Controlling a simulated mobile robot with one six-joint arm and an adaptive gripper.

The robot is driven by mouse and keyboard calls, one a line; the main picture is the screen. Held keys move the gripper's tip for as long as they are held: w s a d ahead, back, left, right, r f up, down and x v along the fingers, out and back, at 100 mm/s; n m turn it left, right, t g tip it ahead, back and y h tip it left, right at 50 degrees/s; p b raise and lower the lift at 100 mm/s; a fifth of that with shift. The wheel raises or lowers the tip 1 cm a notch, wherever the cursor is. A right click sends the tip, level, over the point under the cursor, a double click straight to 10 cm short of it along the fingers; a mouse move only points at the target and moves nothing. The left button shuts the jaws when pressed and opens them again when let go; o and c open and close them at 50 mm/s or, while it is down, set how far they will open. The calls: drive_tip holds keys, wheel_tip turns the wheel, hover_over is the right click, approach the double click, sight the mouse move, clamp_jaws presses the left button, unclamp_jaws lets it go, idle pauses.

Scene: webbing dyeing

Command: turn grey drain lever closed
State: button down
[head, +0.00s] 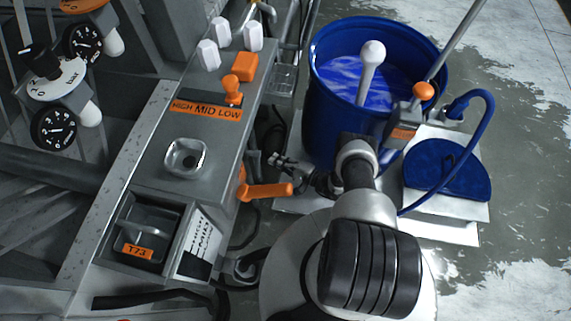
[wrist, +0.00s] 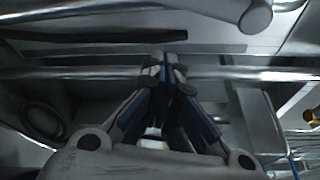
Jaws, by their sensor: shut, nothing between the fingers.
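My gripper (head: 279,160) is beside the grey machine's right side, left of the blue barrel, just above the orange lever. In the wrist view its two fingers (wrist: 168,68) meet at the tips, shut and empty. A metal bar (wrist: 240,73) runs across just behind the fingertips; I cannot tell whether they touch it. A rounded grey piece (wrist: 254,17) is at the upper right of the wrist view; I cannot tell whether it is the drain lever. No grey drain lever can be made out for sure in the head view.
An orange lever (head: 268,191) sticks out from the machine's side below my gripper. The blue barrel (head: 318,125) with blue liquid stands right of it. A blue hose (head: 487,125) and grey-white pads are farther right. The machine's top panel (head: 150,177) has orange and white knobs.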

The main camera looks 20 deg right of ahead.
sight(257, 165)
drive_tip(key=shift+s+a+r+p, duration=0.1)
drive_tip(key=shift+a+r+p, duration=0.05)
drive_tip(key=shift+a, duration=0.5)
drive_tip(key=shift+s+a+r+p, duration=0.1)
drive_tip(key=shift+a+r+p, duration=0.1)
drive_tip(key=shift+a, duration=0.5)
drive_tip(key=shift+a+r+p, duration=0.1)
drive_tip(key=shift+a+p, duration=0.05)
drive_tip(key=shift+a, duration=0.5)
